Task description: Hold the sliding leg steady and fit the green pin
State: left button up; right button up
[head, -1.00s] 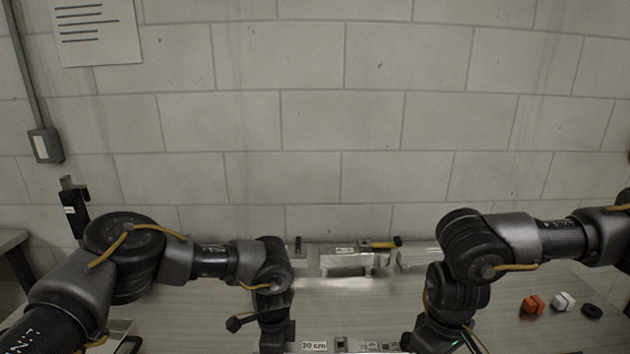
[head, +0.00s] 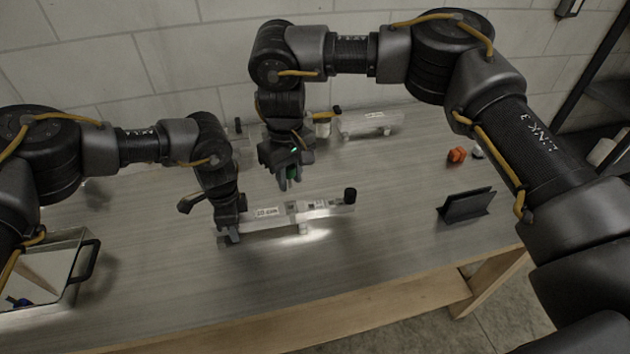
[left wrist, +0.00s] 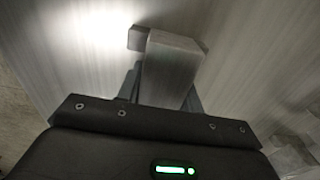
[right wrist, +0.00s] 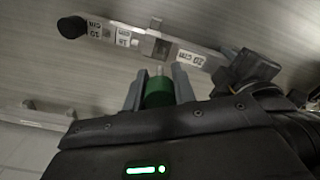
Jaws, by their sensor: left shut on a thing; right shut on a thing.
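The aluminium sliding leg (head: 322,209) lies along the table, with a black foot (head: 350,194) at its right end and length labels on it. My left gripper (head: 228,235) is shut on its left end; the left wrist view shows the squared metal leg end (left wrist: 172,68) between the fingers. My right gripper (head: 289,184) is shut on the green pin (head: 293,172), apart from the leg and just behind its middle. In the right wrist view, the green pin (right wrist: 159,92) has its pale metal tip pointing toward the labelled leg (right wrist: 148,43).
Another aluminium piece (head: 368,123) lies at the back. An orange part (head: 457,155) lies at back right, and a black stand (head: 466,205) is at the right. A tray with a black handle (head: 88,262) is at the left. The front table area is clear.

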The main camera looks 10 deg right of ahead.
jog(key=shift+a, duration=0.1)
dwell(0.3)
jog(key=shift+f, duration=2.85)
jog(key=shift+f, duration=0.9)
jog(key=o, duration=1.1)
jog(key=shift+c, duration=0.2)
notch_tip(320, 180, up, 12)
